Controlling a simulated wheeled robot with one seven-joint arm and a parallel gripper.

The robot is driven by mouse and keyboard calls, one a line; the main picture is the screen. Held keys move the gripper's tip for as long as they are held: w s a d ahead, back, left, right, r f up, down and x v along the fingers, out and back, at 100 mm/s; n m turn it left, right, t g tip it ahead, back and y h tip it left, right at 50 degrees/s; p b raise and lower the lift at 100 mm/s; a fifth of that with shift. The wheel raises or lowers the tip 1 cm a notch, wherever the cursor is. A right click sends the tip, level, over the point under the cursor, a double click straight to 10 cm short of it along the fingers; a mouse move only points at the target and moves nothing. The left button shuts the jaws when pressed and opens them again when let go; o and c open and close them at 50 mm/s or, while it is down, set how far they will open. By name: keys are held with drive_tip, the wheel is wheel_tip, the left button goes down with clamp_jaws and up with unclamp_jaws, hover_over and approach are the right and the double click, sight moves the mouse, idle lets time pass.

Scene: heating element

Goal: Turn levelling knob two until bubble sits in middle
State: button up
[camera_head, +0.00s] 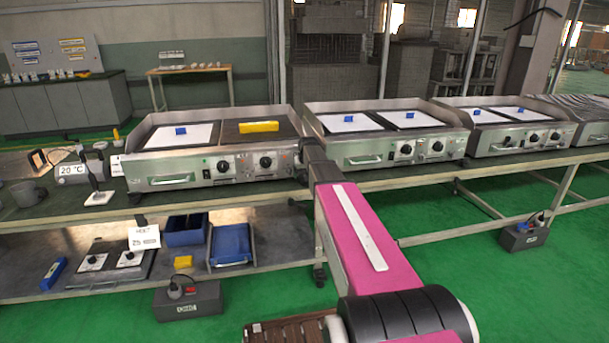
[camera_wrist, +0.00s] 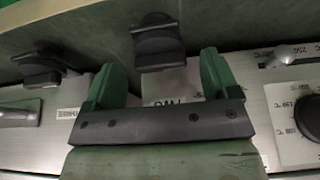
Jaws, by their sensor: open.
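In the wrist view, a black knob (camera_wrist: 157,42) with a flared end sits just beyond and between my fingertips, at the edge of the metal front panel. A second, similar black knob (camera_wrist: 40,68) is to its left. I cannot tell which is levelling knob two. My gripper (camera_wrist: 158,76) is open, with green fingers apart and nothing visibly held. In the head view, a yellow bar (camera_head: 259,127), perhaps the level, lies on the right plate of the nearest griddle (camera_head: 217,165). Its bubble is too small to see. My arm hides the gripper there.
A dial (camera_wrist: 308,117) with a temperature scale is to the right in the wrist view. More griddles (camera_head: 386,150) stand right along the bench. The lower shelf holds blue trays (camera_head: 231,244) and a hot plate (camera_head: 112,262).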

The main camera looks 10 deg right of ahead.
drive_tip(key=shift+w+f, duration=0.1)
drive_tip(key=shift+f, duration=0.1)
drive_tip(key=c, duration=0.9)
drive_tip(key=shift+c, duration=0.2)
drive_tip(key=shift+m, duration=0.3)
drive_tip(key=m+h, duration=0.1)
drive_tip(key=m, duration=0.1)
drive_tip(key=m+h, duration=0.1)
drive_tip(key=m, duration=0.1)
drive_tip(key=shift+a+m, duration=0.2)
drive_tip(key=shift+m, duration=0.1)
drive_tip(key=m, duration=0.2)
drive_tip(key=m+g+h, duration=0.1)
drive_tip(key=m, duration=0.2)
drive_tip(key=shift+w+a+g+h, duration=0.1)
drive_tip(key=shift+g+h, duration=0.2)
drive_tip(key=shift+m, duration=0.3)
